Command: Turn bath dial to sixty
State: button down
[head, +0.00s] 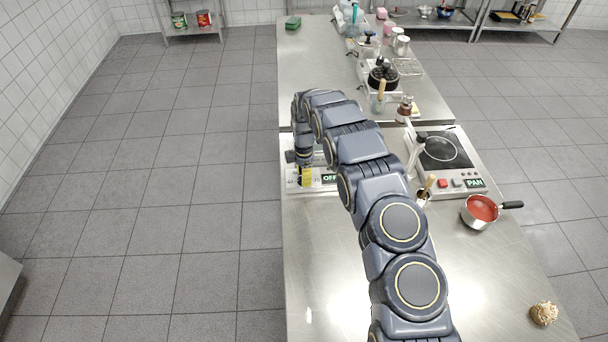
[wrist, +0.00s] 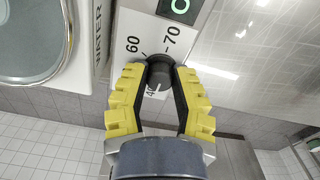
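The bath dial (wrist: 159,76) is a small dark round knob on a white panel (wrist: 128,27). In the wrist view it sits between my gripper's (wrist: 160,74) yellow fingertips, whose dark inner pads appear to touch it on both sides. Printed marks 60 (wrist: 132,44) and 70 (wrist: 173,36) lie around the knob. A partly covered mark beginning with 4 (wrist: 152,91) shows between the fingers. The dial's pointer is not clear. In the head view my gripper (head: 306,178) points down at the bath's front panel (head: 325,187); the dial is hidden there.
A green-lit display (wrist: 180,5) is beside the dial; it reads OFF (head: 330,178) in the head view. A round lid or vessel (wrist: 32,38) is at upper left of the wrist view. A hotplate (head: 447,152) and red-filled saucepan (head: 481,210) stand right of my arm.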

jog(key=shift+f+m, duration=0.1)
jog(key=shift+m, duration=0.2)
jog(key=m, duration=1.1)
jog(key=shift+s+m, duration=0.15)
jog(key=shift+m, duration=0.15)
jog(key=m, duration=0.5)
jog(key=shift+s+f+m, duration=0.1)
jog(key=shift+m, duration=0.2)
jog(key=m, duration=0.6)
jog(key=shift+a, duration=0.1)
jog(key=c, duration=0.8)
grip_release()
